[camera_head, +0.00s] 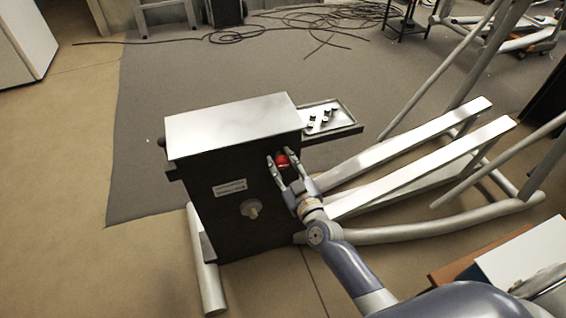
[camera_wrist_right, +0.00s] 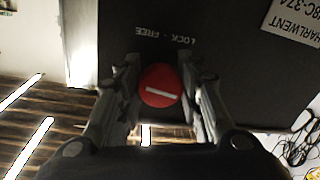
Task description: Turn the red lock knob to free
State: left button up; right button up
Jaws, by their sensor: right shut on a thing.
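The red lock knob (camera_head: 282,160) is on the dark front panel of the machine housing (camera_head: 230,222), near its upper right. In the right wrist view the red knob (camera_wrist_right: 160,86) is round with a pale bar across its face. The words "LOCK - FREE" show upside down on the panel near it. The bar runs almost level in that view, tilted slightly. My right gripper (camera_head: 277,162) has its fingers on both sides of the knob and is shut on it; the fingers also show in the right wrist view (camera_wrist_right: 163,80). My left gripper is not in view.
A tray (camera_head: 346,116) with several small dark parts juts from the housing's right side. A pale knob (camera_head: 251,209) sits lower on the panel. White rails (camera_head: 420,170) and tubes extend right. Cables (camera_head: 235,36) lie on the floor behind; the mat left of the housing is clear.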

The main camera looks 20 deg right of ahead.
jog(key=m, duration=0.4)
jog(key=shift+a+m, duration=0.1)
jog(key=shift+m, duration=0.2)
jog(key=m, duration=0.2)
jog(key=shift+m+t+h, duration=0.3)
jog(key=shift+m+t, duration=0.1)
jog(key=m, duration=0.4)
jog(key=shift+a, duration=0.1)
jog(key=m, duration=0.3)
jog(key=shift+m+h, duration=0.3)
jog(key=shift+m, duration=0.1)
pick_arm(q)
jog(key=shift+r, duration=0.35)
pick_arm(e)
jog(key=shift+m, duration=0.6)
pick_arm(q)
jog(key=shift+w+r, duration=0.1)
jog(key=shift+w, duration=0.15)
pick_arm(e)
jog(key=shift+r, duration=0.1)
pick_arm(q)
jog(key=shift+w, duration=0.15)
pick_arm(e)
jog(key=o, duration=1.1)
